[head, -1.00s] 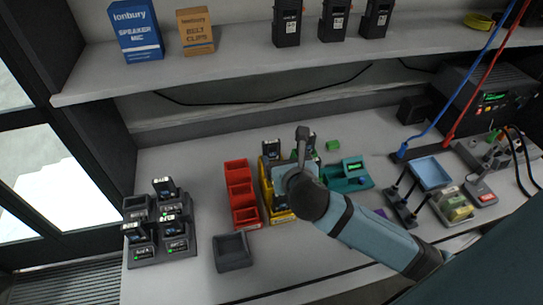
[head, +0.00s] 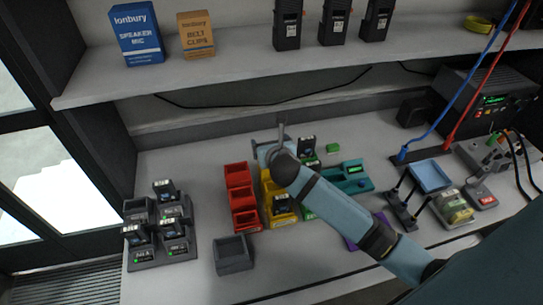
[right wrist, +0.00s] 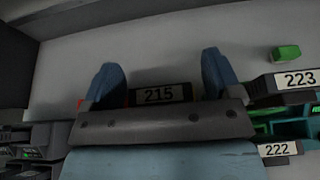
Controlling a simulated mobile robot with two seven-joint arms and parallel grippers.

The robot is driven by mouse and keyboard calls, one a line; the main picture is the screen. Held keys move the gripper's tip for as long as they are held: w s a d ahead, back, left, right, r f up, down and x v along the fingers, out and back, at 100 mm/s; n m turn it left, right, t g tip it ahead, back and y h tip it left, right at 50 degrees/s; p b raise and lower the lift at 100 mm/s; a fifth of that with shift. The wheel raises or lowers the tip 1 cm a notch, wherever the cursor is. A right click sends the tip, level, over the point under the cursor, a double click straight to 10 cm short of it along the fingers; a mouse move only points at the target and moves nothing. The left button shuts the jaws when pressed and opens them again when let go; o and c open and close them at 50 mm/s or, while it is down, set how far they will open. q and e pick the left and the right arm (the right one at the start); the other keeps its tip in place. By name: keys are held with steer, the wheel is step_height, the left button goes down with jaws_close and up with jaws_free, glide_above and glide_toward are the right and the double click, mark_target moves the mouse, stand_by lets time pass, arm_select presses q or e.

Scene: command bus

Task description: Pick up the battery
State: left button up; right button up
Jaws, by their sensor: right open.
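My right gripper (head: 267,152) is open above the back of the yellow bins (head: 271,184). In the right wrist view its two blue fingers (right wrist: 162,75) stand apart, with a dark battery labelled 215 (right wrist: 160,95) showing between them. Neither finger clearly touches it, and most of its body is hidden by the gripper. In the head view that battery is hidden behind my gripper and arm. Another battery (head: 283,204) stands in a front yellow bin. Battery 223 (right wrist: 297,79) and battery 222 (right wrist: 279,149) are to the right. My left gripper is not in view.
Red bins (head: 239,193) stand left of the yellow ones, and a charger rack with several batteries (head: 160,238) is farther left. An empty grey tray (head: 233,255) is in front. A shelf (head: 230,78) overhangs behind.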

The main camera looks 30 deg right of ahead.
steer(key=c, duration=1.1)
